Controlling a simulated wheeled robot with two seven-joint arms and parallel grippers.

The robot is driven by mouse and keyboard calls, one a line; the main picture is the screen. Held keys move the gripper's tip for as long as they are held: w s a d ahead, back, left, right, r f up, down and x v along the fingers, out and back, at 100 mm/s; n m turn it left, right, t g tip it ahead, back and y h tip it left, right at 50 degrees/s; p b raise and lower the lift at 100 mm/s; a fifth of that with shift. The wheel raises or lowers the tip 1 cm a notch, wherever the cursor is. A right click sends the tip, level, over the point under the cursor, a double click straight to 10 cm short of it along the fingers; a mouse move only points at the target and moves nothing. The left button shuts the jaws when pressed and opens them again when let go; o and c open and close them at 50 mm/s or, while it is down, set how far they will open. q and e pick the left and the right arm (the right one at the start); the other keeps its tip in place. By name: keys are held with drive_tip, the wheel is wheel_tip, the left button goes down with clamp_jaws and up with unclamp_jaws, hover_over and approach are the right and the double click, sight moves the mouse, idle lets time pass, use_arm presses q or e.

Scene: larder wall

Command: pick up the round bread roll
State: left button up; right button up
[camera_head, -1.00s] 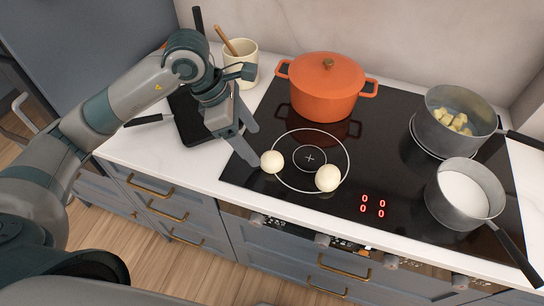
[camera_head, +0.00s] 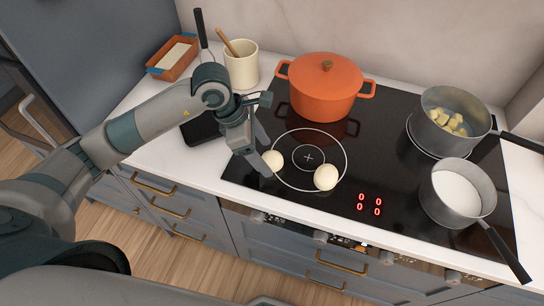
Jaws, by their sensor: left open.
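Two pale round rolls lie on the black cooktop near its front left ring. The left roll (camera_head: 273,160) is beside my left gripper's fingers. The right roll (camera_head: 326,177) is a little farther right and nearer the front edge. My left gripper (camera_head: 265,158) is open and points down, with its fingertips close to the left roll. I cannot tell whether a finger touches it. My right gripper is out of view.
An orange lidded pot (camera_head: 325,88) stands behind the rolls. A pot with yellow chunks (camera_head: 444,133) and a saucepan of white contents (camera_head: 456,205) stand right. A cream utensil crock (camera_head: 240,66), a loaf tin (camera_head: 172,58) and a dark board (camera_head: 199,130) are left.

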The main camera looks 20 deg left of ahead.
use_arm(q)
drive_tip(key=shift+p+x, duration=0.3)
drive_tip(key=shift+x, duration=1.05)
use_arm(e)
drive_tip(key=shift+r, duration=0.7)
use_arm(q)
drive_tip(key=shift+c, duration=0.4)
drive_tip(key=c, duration=1)
drive_tip(key=shift+r, duration=0.15)
drive_tip(key=shift+c, duration=0.2)
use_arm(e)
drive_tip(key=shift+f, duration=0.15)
